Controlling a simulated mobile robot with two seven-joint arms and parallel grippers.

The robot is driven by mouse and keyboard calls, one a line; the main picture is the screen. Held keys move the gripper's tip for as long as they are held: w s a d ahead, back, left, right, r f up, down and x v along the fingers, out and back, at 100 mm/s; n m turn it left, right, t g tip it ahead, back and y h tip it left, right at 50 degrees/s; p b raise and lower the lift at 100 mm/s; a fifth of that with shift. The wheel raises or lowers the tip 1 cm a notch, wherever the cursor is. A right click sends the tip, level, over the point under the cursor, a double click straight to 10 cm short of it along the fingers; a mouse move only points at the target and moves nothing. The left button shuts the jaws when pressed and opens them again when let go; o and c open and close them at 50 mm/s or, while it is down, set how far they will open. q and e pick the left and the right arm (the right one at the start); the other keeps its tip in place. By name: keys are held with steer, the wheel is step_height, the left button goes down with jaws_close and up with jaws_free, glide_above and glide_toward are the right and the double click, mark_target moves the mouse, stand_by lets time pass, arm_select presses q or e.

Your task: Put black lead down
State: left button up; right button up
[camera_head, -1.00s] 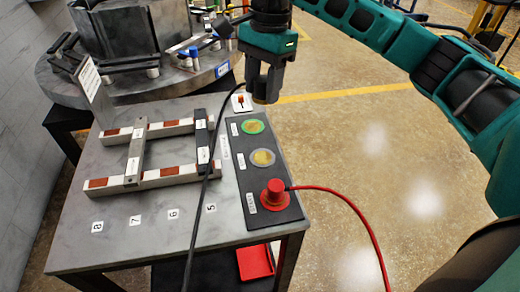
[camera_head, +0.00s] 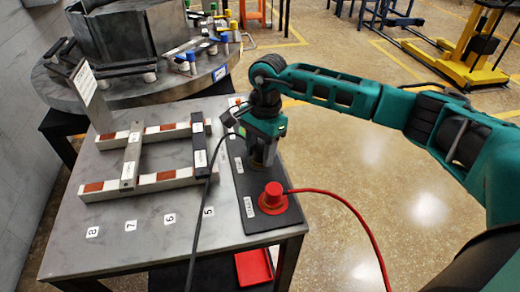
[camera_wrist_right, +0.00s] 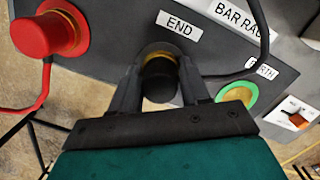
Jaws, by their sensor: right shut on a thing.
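My right gripper (camera_head: 260,162) is shut on the black plug of the black lead, which shows between the fingers in the right wrist view (camera_wrist_right: 160,82). The plug is at the yellow-ringed socket labelled END (camera_wrist_right: 158,48); I cannot tell whether it is seated or just above it. The lead's black cable (camera_head: 202,215) hangs across the table's front. The red lead's plug (camera_head: 272,198) stands on the dark socket panel (camera_head: 283,215), nearer the front. The green-ringed socket (camera_wrist_right: 238,94) is empty in the wrist view. My left gripper is not in view.
Two pale bars (camera_head: 160,180) with brown patches and two crosspieces, one grey and one dark (camera_head: 201,150), lie left of the panel on the grey table (camera_head: 150,250). A red cable (camera_head: 350,205) runs off right. A round bench (camera_head: 125,95) stands behind.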

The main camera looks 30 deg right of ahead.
steer(key=shift+f, duration=0.2)
steer(key=o, duration=1.2)
steer(key=shift+r, duration=0.1)
steer(key=shift+c, duration=0.2)
steer(key=shift+r, duration=0.15)
step_height(320, 180, up, 12)
steer(key=d, duration=0.1)
steer(key=shift+w+d, duration=0.15)
steer(key=shift+w, duration=0.1)
steer(key=shift+s, duration=0.1)
